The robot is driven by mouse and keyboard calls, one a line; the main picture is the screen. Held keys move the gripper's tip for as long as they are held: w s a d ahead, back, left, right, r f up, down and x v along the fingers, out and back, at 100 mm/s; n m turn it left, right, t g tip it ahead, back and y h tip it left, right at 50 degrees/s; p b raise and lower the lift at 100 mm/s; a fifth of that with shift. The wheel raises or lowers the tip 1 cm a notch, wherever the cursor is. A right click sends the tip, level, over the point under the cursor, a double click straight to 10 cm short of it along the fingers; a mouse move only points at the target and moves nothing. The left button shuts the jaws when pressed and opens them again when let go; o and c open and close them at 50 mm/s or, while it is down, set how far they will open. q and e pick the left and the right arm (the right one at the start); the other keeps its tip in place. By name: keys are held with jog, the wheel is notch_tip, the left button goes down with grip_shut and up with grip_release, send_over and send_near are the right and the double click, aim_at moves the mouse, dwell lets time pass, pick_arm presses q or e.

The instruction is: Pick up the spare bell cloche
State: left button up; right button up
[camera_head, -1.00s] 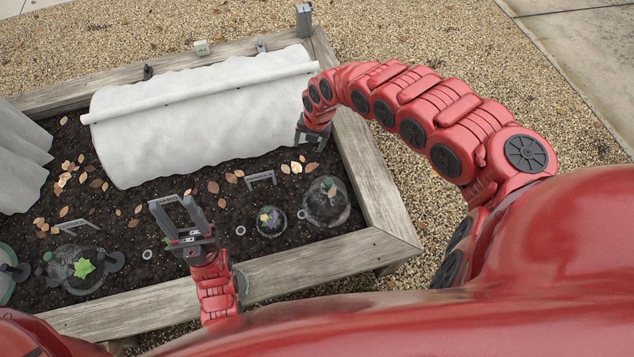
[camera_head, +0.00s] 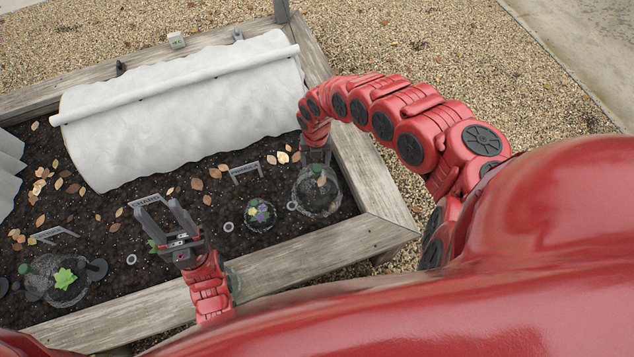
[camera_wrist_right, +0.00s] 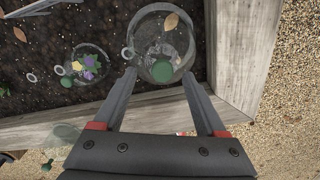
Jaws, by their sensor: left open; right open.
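A clear bell cloche (camera_head: 318,196) with no plant visible under it stands on the soil in the bed's near right corner. It has a green knob and a brown leaf shows on or through it. In the right wrist view this cloche (camera_wrist_right: 152,38) lies ahead of the fingers, its knob between the fingertips in the picture. My right gripper (camera_head: 316,158) is open and empty, at the cloche's far side in the head view; I cannot tell whether it touches. It also shows in the wrist view (camera_wrist_right: 158,76). My left gripper (camera_head: 165,208) is open and empty above the soil.
A smaller cloche (camera_head: 260,214) covers purple and yellow flowers. Another cloche (camera_head: 62,279) covers a green plant at left. One more clear cloche (camera_wrist_right: 66,134) is near the front board. The wooden frame (camera_head: 370,195) borders the corner. A white fleece tunnel (camera_head: 190,110) lies behind.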

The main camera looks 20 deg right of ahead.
jog(key=f, duration=0.4)
jog(key=shift+s+d+f, duration=0.1)
jog(key=shift+s+f, duration=0.1)
jog(key=shift+f, duration=0.05)
grip_shut()
dwell(1.2)
